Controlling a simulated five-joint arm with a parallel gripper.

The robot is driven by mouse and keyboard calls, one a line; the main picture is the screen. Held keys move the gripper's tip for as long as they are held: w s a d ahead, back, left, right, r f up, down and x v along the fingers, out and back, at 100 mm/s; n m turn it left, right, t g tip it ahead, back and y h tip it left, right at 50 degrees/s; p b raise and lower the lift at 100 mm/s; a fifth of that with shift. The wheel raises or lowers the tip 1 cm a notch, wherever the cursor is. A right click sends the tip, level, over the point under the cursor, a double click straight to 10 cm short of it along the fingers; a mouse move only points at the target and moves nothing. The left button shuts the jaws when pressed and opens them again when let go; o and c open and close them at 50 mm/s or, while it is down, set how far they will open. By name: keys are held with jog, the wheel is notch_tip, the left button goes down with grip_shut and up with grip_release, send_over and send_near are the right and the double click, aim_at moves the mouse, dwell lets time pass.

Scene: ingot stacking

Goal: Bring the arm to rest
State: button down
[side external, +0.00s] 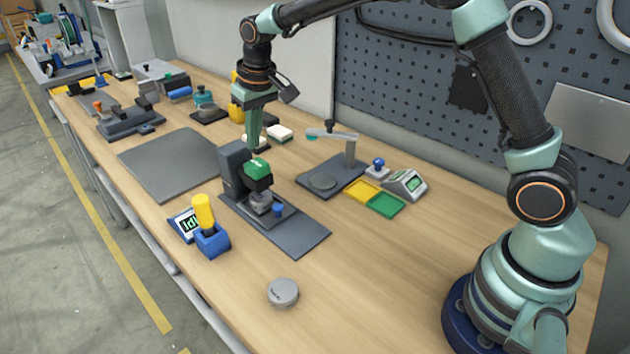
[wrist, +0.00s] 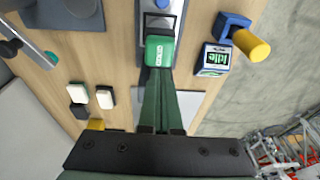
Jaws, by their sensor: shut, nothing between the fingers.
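My gripper (side external: 255,143) hangs pointing down above the middle of the bench, behind the small press with the green head (side external: 257,168). Its green fingers are together with nothing between them. The wrist view shows the shut fingers (wrist: 160,75) pointing toward the press's green head (wrist: 160,50); the fingertips overlap its edge in the picture, and I cannot tell the gap. My arm is raised and stretched out from its base at the right.
A blue holder with a yellow handle (side external: 204,212) stands left of the press, beside a small display (side external: 184,224). A grey disc (side external: 283,293) lies in front. Yellow (side external: 361,191) and green (side external: 384,205) trays lie right. A grey mat (side external: 170,163) is bare. A pegboard (side external: 430,100) stands behind.

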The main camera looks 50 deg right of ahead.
jog(key=shift+r, duration=0.5)
jog(key=shift+r, duration=0.1)
jog(key=s+d+r+t, duration=0.2)
jog(key=s+d+r, duration=0.2)
jog(key=s+r, duration=0.45)
jog(key=s+d, duration=0.1)
jog(key=s, duration=0.6)
jog(key=s+d+f+t, duration=0.1)
jog(key=s+d, duration=0.1)
jog(key=s, duration=0.6)
jog(key=shift+d+f, duration=0.2)
jog(key=shift+d, duration=0.05)
jog(key=shift+s, duration=0.1)
